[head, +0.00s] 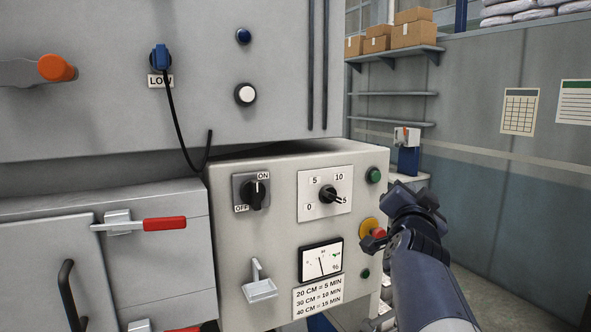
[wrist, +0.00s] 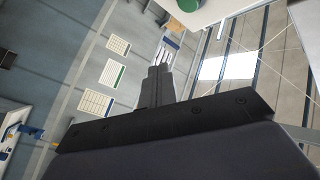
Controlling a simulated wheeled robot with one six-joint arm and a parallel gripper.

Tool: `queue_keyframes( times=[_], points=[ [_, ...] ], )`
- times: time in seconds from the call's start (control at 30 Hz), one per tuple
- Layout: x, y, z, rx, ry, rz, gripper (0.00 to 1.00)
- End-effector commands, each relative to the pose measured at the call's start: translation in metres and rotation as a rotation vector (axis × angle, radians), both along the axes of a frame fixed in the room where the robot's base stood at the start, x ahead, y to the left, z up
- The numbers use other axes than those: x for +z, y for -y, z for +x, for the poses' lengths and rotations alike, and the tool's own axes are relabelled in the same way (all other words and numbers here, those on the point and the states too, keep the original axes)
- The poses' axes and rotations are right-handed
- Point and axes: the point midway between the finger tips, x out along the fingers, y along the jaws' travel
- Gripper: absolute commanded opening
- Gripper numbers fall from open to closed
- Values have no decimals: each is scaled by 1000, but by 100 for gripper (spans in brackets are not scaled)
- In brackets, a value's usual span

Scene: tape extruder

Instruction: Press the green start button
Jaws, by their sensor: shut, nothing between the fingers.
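A green round button (head: 374,175) sits near the upper right edge of the light grey control box (head: 235,225). A smaller green button or lamp (head: 365,273) is lower on the same edge; I cannot read a label on either. My gripper (head: 408,193) is in front and to the right of the box, below and right of the upper green button, with no visible contact. In the wrist view my gripper (wrist: 164,62) is shut and empty. A green round part (wrist: 188,4) on a pale panel shows at the top edge there, partly cut off.
A red stop button (head: 379,233) on a yellow base is just left of my gripper. The box also has an ON/OFF switch (head: 256,193), a dial (head: 328,194) and a gauge (head: 321,260). Shelves with cardboard boxes (head: 413,34) stand behind.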

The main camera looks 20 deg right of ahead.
Motion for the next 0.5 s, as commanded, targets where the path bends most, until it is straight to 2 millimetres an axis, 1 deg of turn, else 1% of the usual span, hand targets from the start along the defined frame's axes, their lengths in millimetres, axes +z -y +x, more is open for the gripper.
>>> queue_keyframes(
  times=[0.03,0.3,0.5],
  points=[
    [5,-1,7,3,-4,3,0],
    [4,-5,45,2,-4,2,0],
    [2,-5,63,0,-2,1,0]
  ],
)
